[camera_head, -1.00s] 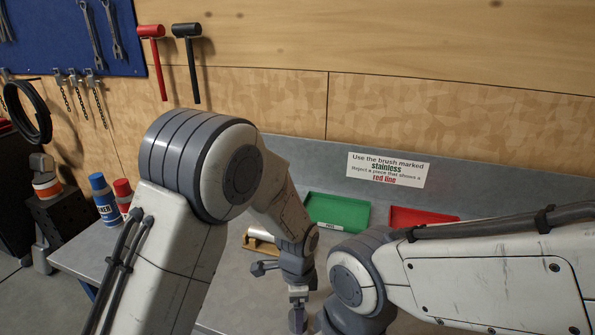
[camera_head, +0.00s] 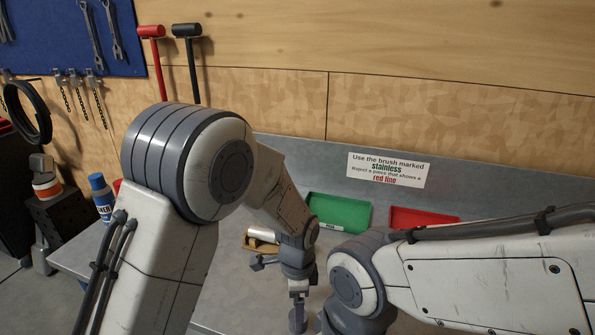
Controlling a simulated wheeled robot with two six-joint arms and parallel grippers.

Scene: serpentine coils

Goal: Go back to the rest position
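My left arm comes in from the left, and its wrist hangs over the grey bench (camera_head: 232,285). My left gripper (camera_head: 298,318) points down at the lower edge of the picture. It is small and partly cut off, so its opening and any held object cannot be made out. My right arm comes in from the right, and its wrist joint shows at the lower middle. My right gripper is out of the picture.
A green tray (camera_head: 338,211) and a red tray (camera_head: 424,217) stand at the back of the bench under a sign (camera_head: 388,170). A silver cylinder on a wooden holder (camera_head: 262,238) lies left of them. A blue can (camera_head: 101,197) stands at the left.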

